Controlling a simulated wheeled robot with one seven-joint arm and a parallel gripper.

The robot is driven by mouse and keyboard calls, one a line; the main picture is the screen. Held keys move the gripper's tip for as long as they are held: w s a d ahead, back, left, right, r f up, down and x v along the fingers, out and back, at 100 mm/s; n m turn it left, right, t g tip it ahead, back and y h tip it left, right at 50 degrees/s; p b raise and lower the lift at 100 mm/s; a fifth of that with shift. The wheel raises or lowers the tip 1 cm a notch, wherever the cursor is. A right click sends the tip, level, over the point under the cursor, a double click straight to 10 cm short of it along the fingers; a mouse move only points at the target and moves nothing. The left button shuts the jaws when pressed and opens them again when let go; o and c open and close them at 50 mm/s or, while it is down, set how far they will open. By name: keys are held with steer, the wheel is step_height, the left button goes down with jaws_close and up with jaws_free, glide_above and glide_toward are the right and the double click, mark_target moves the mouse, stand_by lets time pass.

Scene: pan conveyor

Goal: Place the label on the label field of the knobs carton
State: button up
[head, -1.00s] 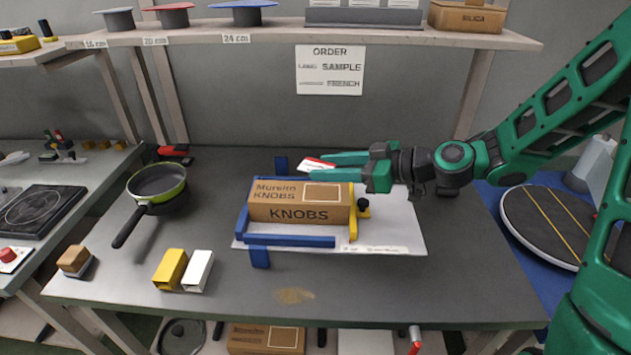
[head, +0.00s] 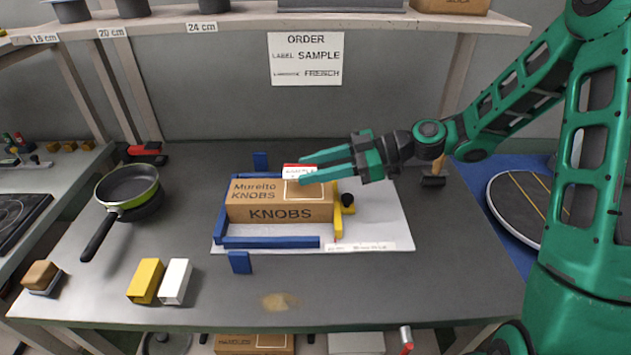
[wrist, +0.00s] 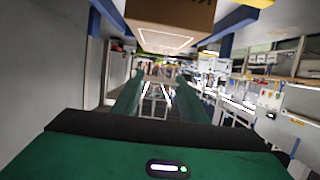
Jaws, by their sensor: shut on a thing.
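The knobs carton (head: 280,211) is a brown box lying inside a blue and yellow frame on the table. Its label field (head: 304,190) is a pale outlined rectangle at the right of the top face; in the wrist view the carton (wrist: 170,16) and the outlined field (wrist: 163,40) show at the top. My gripper (head: 301,172) is shut on the label (head: 293,172), a small white piece with a red edge. The fingers reach in from the right, at the field's far side. The fingers partly hide the label and the field; whether the label touches the carton I cannot tell.
The frame has blue bars (head: 270,242) and a yellow bar (head: 338,213) with a black knob (head: 347,200), on a white sheet (head: 385,225). A pan (head: 127,187) and yellow and white blocks (head: 145,281) stand left. An order sheet (head: 306,59) hangs behind. The table front is mostly clear.

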mark_target(316, 189)
steer(key=shift+w+d+f, duration=0.25)
steer(key=shift+d+f, duration=0.05)
steer(key=shift+f, duration=1.95)
steer(key=shift+f, duration=0.15)
